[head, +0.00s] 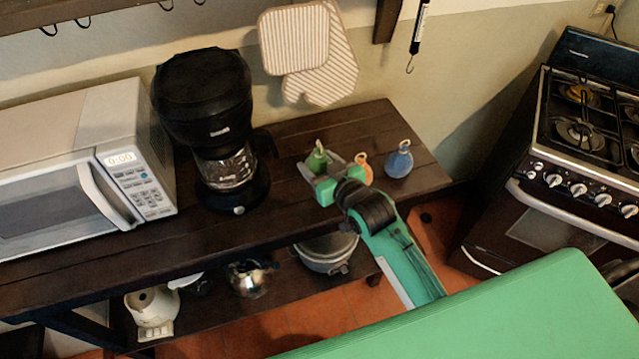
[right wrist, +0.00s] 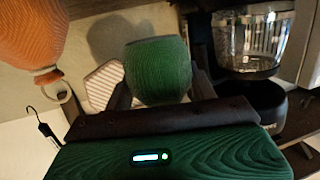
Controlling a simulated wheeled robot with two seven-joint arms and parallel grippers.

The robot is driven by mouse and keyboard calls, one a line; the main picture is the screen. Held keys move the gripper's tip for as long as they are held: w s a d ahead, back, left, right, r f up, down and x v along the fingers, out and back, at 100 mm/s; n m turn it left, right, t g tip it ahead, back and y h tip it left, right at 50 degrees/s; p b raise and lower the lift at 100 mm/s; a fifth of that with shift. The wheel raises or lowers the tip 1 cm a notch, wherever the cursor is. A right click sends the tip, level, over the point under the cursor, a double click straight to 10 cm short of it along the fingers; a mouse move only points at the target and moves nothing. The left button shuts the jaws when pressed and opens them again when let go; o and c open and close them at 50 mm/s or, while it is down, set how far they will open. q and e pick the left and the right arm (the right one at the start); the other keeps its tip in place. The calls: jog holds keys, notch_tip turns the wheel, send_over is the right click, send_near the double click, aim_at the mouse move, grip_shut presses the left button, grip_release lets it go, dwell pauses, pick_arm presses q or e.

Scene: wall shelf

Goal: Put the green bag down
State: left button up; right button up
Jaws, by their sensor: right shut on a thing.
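The green bag (head: 317,160) is small and rounded with a loop on top. My right gripper (head: 322,172) is shut on it, over the right part of the dark wooden shelf (head: 285,135). In the right wrist view the green bag (right wrist: 158,72) sits between the two dark fingers of my right gripper (right wrist: 158,88). Its underside is hidden by the gripper in the head view, so I cannot tell whether it touches the shelf. My left gripper is not in view.
An orange bag (head: 364,168) and a blue bag (head: 399,162) stand just right of the gripper. A black coffee maker (head: 205,100) and a white microwave (head: 75,165) stand to the left. Striped oven mitts (head: 320,60) hang behind. A stove (head: 570,150) is at the right.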

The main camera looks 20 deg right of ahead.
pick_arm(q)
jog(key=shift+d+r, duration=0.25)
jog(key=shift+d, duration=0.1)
pick_arm(e)
notch_tip(320, 180, down, 8)
jog(key=shift+r, duration=0.25)
jog(key=shift+f, duration=0.1)
jog(key=o, duration=1.1)
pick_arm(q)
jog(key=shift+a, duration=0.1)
pick_arm(e)
jog(key=shift+o, duration=0.3)
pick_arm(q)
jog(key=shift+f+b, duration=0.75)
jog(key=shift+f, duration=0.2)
pick_arm(e)
jog(key=v, duration=1.2)
jog(key=shift+d, duration=0.1)
